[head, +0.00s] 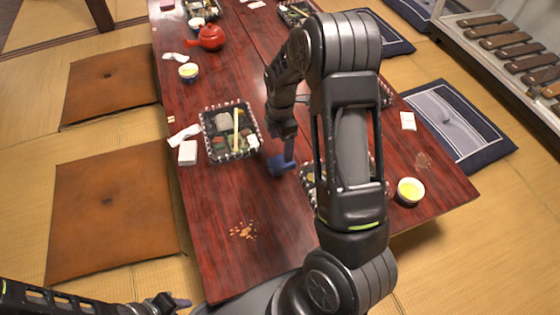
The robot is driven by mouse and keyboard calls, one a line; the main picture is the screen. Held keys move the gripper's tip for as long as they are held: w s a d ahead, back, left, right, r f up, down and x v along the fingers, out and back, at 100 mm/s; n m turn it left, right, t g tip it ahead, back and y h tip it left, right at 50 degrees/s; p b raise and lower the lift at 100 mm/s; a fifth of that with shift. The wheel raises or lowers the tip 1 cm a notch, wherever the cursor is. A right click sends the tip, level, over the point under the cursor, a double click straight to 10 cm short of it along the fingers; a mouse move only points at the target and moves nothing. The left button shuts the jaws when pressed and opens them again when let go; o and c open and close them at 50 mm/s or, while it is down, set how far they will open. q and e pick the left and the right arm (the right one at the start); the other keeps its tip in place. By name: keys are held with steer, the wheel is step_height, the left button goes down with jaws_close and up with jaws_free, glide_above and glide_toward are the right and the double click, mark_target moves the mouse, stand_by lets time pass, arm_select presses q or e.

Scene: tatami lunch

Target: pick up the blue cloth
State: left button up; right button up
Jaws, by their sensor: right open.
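The blue cloth (277,167) is a small dark-blue bundle in the head view, on or just above the red-brown table (213,205), right of the near-left lunch box. My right gripper (289,154) points down right at the cloth, its visible finger overlapping the cloth's right part. It is open; I cannot tell whether the cloth lies between the fingers. My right forearm hides part of the table and the box behind it. My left gripper (178,302) is low at the left bottom edge, beside the table's near end and away from the cloth; its jaws are unclear.
A lunch box (204,130) stands left of the cloth; another is partly behind my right arm. A tea cup (410,192) stands at the right, a red teapot (210,38) far left. Brown crumbs (243,230) lie on the otherwise bare near end. Cushions (110,215) flank the table.

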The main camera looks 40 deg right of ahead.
mark_target(281, 160)
steer(key=shift+f, duration=0.1)
steer(key=shift+f+b, duration=0.4)
steer(key=shift+f, duration=0.8)
step_height(281, 160, down, 5)
steer(key=shift+w+f+b, duration=0.1)
steer(key=shift+f+b, duration=0.05)
steer(key=shift+b, duration=1.05)
steer(key=c, duration=1.4)
steer(key=shift+c, duration=0.2)
